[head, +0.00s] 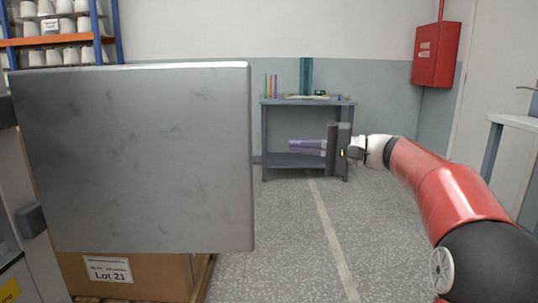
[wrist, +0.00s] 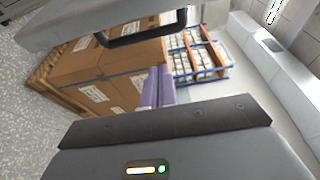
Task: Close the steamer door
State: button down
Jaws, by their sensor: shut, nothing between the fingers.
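The steamer door (head: 135,160) is a large grey metal panel filling the left of the head view. It stands open, swung out from the steamer body (head: 35,250) at the left edge. In the wrist view the door (wrist: 60,22) crosses the top left, with a black bar handle (wrist: 143,31) on it. My gripper (head: 291,147) is right of the door in the head view, with its purple fingers pointing left. The fingers (wrist: 150,90) are together and empty in the wrist view, apart from the handle. The handle is hidden in the head view.
Cardboard boxes (head: 140,275) on a pallet stand behind the door. A shelf of white bobbins (head: 55,28) is at the back left. A grey table (head: 265,130) stands behind my gripper, and a red wall box (head: 435,55) hangs right. The middle floor is clear.

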jog(key=s+a, duration=0.1)
jog(key=a, duration=0.8)
jog(key=shift+s+a, duration=0.1)
dwell(0.3)
